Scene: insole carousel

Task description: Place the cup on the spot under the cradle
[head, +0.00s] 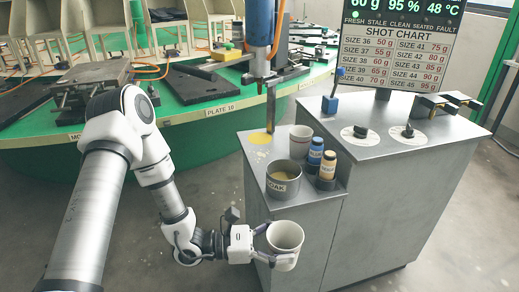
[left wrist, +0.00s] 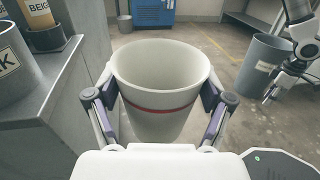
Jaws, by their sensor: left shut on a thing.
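My left gripper (head: 267,244) is shut on a white cup (head: 286,236), which it holds upright off the near left side of the grey cabinet. The left wrist view shows this cup (left wrist: 160,90), with a red band, between the two fingers; its mouth faces up. A yellow round spot (head: 259,138) lies on the lower cabinet top, beside the foot of a metal post. A blue tool with an orange hose (head: 260,40) hangs upright above it; I cannot make out the cradle clearly. My right gripper (left wrist: 277,88) shows small in the left wrist view; its opening is unclear.
A green carousel (head: 190,140) lies behind. A grey bin (left wrist: 262,66) stands on the floor.

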